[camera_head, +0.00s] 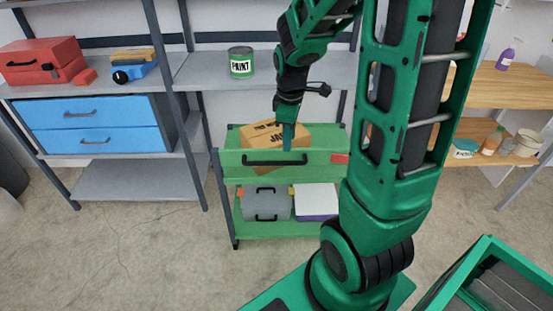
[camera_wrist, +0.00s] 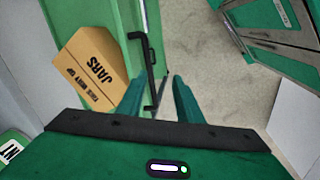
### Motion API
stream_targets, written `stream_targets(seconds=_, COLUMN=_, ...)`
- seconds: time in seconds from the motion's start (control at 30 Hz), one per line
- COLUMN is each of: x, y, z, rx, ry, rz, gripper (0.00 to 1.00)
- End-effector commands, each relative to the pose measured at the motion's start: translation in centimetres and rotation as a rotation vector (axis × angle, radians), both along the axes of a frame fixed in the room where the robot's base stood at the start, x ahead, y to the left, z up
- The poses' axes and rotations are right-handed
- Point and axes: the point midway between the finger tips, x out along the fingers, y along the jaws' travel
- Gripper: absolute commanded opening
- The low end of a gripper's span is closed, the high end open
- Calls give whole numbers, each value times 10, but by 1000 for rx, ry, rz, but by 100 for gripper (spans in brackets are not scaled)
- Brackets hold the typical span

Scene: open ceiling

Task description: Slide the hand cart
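The hand cart (camera_head: 325,171) is a green two-tier cart with dark legs, standing in front of the shelving in the head view. Its black bar handle (camera_head: 262,163) is on the front of the upper tray. My gripper (camera_head: 289,146) points down at the handle's right part. In the wrist view, my gripper (camera_wrist: 160,82) is open, with its two teal fingers apart. The handle (camera_wrist: 150,62) shows between the fingertips there, and the cart's green tray (camera_wrist: 108,15) lies to the left. I cannot tell whether either finger touches the bar.
A cardboard JARS box (camera_wrist: 92,70) sits tilted in the upper tray. A grey case (camera_head: 266,203) and a white box (camera_head: 316,201) are on the lower tier. Shelves with a paint can (camera_head: 241,62) and blue drawers (camera_head: 90,125) stand behind and left. Floor in front is clear.

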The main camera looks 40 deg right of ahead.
Motion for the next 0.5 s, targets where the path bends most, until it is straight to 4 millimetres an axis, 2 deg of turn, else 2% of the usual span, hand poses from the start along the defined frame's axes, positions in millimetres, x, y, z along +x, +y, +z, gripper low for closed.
stream_targets(seconds=0.1, x=27, y=4, z=-19, rx=-18, ry=0, rz=160, gripper=32)
stream_targets(seconds=0.2, x=40, y=7, z=-27, rx=-29, ry=-5, rz=242, gripper=32)
stream_targets(seconds=0.5, x=49, y=6, z=-51, rx=-35, ry=-3, rz=290, gripper=32)
